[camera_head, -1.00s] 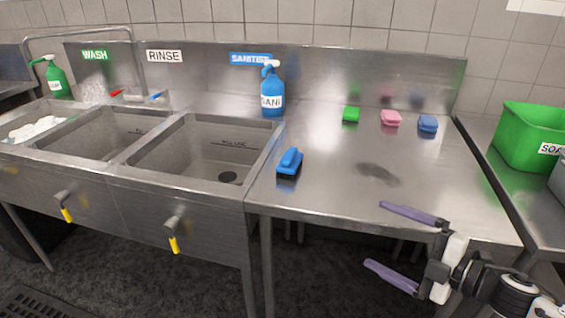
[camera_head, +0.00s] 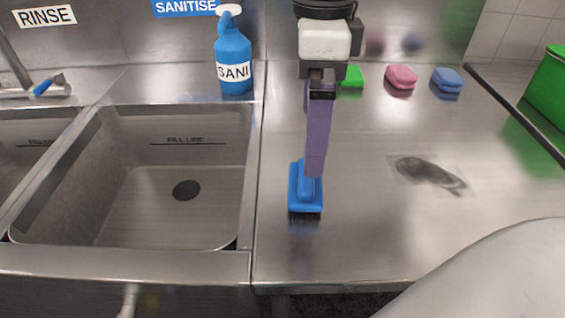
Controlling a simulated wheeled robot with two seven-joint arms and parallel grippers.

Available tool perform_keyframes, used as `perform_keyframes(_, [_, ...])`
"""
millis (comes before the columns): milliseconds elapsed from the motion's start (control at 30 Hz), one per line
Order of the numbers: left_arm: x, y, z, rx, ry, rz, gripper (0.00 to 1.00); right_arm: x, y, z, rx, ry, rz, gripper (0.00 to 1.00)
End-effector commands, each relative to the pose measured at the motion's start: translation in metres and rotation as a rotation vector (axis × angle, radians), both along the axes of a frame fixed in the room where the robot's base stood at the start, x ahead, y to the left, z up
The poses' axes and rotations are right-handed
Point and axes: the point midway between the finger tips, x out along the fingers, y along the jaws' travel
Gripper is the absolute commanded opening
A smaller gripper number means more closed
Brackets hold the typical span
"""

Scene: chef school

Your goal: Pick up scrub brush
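The scrub brush (camera_head: 296,196) has a blue body and handle with dark bristles. It sits bristles down on the steel counter, just right of the sink. My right gripper (camera_head: 313,172) comes down from above, and its purple fingers reach the brush handle. The fingers line up one behind the other in this view, so the gap between them is hidden. I cannot tell whether they press on the handle. My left gripper is not in view.
A blue SANI spray bottle (camera_head: 233,58) stands behind the sink's (camera_head: 170,206) right edge. Green (camera_head: 351,77), pink (camera_head: 401,77) and blue (camera_head: 447,80) sponges lie along the back. A dark smudge (camera_head: 428,173) marks the counter. A green bin (camera_head: 553,100) stands at right.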

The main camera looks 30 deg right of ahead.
Motion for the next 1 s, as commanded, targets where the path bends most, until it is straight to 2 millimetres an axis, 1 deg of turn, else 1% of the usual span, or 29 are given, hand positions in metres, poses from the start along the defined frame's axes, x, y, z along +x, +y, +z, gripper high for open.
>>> perform_keyframes(33, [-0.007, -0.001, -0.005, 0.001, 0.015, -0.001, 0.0, -0.001, 0.0, -0.009, -0.004, 0.005, 0.003, 1.0])
perform_keyframes(100, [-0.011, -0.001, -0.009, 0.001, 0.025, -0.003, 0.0, -0.002, 0.0, -0.02, -0.001, 0.006, 0.003, 1.0])
perform_keyframes(233, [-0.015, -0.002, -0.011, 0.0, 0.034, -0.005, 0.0, -0.001, 0.001, -0.037, 0.001, 0.004, 0.001, 1.0])
perform_keyframes(433, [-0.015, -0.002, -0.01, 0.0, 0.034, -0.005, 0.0, -0.001, 0.004, -0.052, 0.001, 0.005, 0.0, 1.0])
perform_keyframes(600, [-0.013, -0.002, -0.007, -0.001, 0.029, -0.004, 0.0, -0.003, 0.012, -0.077, 0.003, 0.008, 0.0, 1.0])
perform_keyframes(700, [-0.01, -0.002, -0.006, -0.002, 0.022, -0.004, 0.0, -0.003, 0.011, -0.09, 0.003, 0.005, -0.002, 1.0])
perform_keyframes(800, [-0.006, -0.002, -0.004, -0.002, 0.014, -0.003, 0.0, -0.002, 0.011, -0.095, 0.003, 0.003, -0.002, 1.0])
perform_keyframes(1000, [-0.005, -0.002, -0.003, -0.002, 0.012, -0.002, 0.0, -0.002, 0.011, -0.095, 0.003, 0.001, -0.002, 1.0])
